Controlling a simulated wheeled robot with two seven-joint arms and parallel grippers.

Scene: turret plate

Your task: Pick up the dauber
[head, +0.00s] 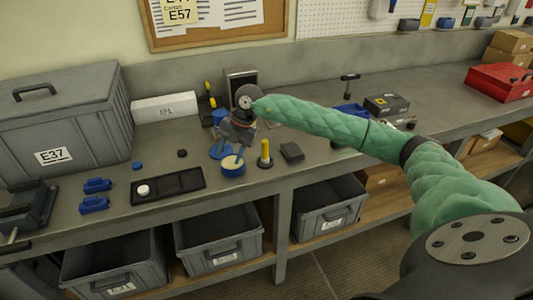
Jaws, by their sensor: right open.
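My right gripper (236,138) is over the bench, wrist bent so the jaws point down. It is open. A round blue pot (233,170) with pale contents stands just below it near the bench's front edge. A short thin blue handle (240,154) rises from the pot and looks like the dauber; its lower end is hidden in the pot. The gripper is above and behind this handle, and I see no grip on it. A blue disc or lid (222,152) lies behind the pot, partly under the gripper. My left gripper is out of view.
A yellow post on a dark base (265,153) and a small dark block (292,152) stand right of the pot. A black tray (168,186) lies to the left, with blue clips (96,185) beyond. A large grey case (62,120) fills the left end.

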